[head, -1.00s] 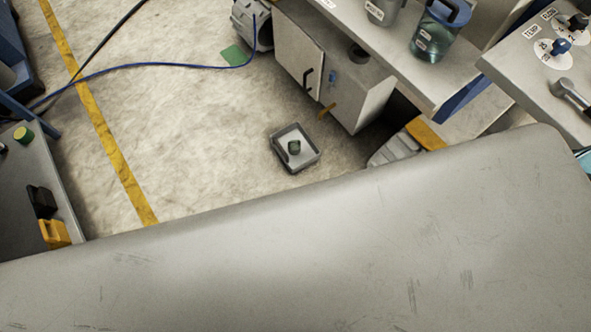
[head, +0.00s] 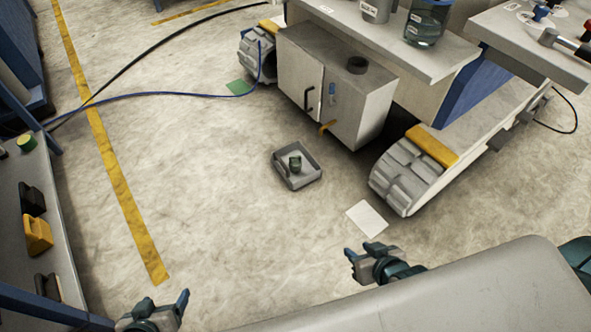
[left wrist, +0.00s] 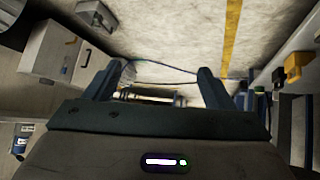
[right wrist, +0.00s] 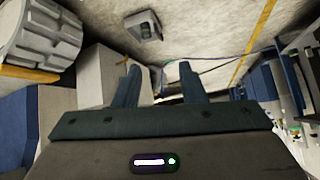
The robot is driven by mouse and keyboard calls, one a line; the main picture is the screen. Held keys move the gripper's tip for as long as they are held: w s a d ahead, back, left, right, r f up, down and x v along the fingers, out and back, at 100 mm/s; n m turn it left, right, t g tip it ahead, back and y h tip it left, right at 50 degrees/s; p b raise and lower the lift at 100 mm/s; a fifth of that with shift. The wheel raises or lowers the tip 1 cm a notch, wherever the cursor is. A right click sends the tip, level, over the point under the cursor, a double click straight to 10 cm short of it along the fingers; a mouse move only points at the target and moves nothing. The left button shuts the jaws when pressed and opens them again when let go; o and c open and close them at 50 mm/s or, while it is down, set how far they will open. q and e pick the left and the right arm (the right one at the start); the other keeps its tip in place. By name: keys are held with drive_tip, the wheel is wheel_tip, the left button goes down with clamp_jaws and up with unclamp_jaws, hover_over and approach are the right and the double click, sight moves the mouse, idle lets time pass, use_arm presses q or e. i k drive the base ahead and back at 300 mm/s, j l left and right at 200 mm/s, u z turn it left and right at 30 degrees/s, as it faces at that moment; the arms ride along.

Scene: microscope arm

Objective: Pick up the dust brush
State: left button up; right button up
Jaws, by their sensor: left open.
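I cannot pick out a dust brush for certain in any view. My left gripper (head: 166,304) is open and empty at the bottom left of the head view, above the floor. Its two fingers stand wide apart in the left wrist view (left wrist: 162,75). My right gripper (head: 362,256) is at the lower middle of the head view. Its fingers are apart with nothing between them in the right wrist view (right wrist: 160,75).
A grey tray (head: 284,178) holding a small dark green object (head: 295,163) lies on the floor. A grey cabinet (head: 365,98) and a tracked wheel (head: 400,178) stand beyond. A left-hand shelf (head: 62,235) carries a yellow object (head: 37,233) and black ones. Open floor lies between.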

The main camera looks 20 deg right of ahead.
sight(49, 287)
drive_tip(key=u, duration=1.25)
